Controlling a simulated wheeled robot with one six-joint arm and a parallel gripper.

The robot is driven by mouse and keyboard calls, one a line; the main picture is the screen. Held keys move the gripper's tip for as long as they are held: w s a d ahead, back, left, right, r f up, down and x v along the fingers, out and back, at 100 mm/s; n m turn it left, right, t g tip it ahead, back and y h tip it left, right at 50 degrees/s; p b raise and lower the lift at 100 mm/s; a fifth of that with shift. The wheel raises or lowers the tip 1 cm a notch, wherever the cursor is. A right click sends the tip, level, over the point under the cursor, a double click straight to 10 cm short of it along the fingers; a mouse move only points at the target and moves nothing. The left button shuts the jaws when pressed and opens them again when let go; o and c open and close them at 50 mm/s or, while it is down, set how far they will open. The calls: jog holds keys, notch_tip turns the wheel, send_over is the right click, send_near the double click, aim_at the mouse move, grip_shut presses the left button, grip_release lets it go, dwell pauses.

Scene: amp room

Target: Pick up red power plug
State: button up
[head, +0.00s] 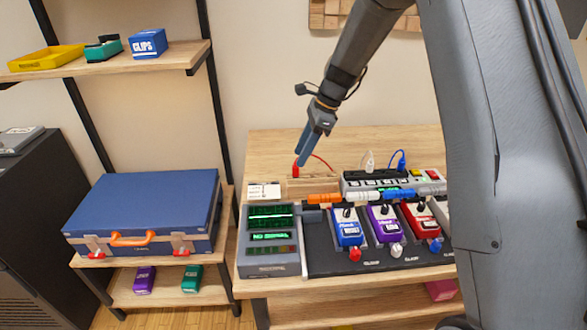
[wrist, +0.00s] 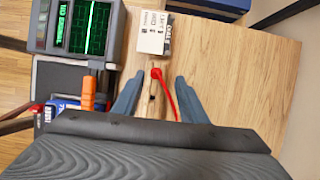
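The red power plug (wrist: 156,73) stands on a small wooden block (wrist: 150,107), with a red cord trailing off to the right in the wrist view. In the head view the red plug (head: 295,171) shows at the left end of the wooden block (head: 312,186), its red cord arching to the right. My gripper (wrist: 157,82) is open, with one blue-grey finger on each side of the block and cord. The plug lies between and slightly beyond the fingertips in the wrist view. In the head view my gripper (head: 302,160) is right above or beside the plug; contact cannot be told.
A power strip (head: 385,180) with a white plug (head: 368,161) and a blue plug (head: 402,160) stands to the right. The table (wrist: 240,85) is bare behind the block.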

aim_at(296, 172)
jog(key=p+x, duration=0.1)
jog(key=x, duration=0.1)
jog(key=p+x, duration=0.1)
jog(key=x, duration=0.1)
jog(key=shift+s, duration=0.4)
jog(key=shift+a+f, duration=0.2)
jog(key=shift+f, duration=0.35)
grip_shut()
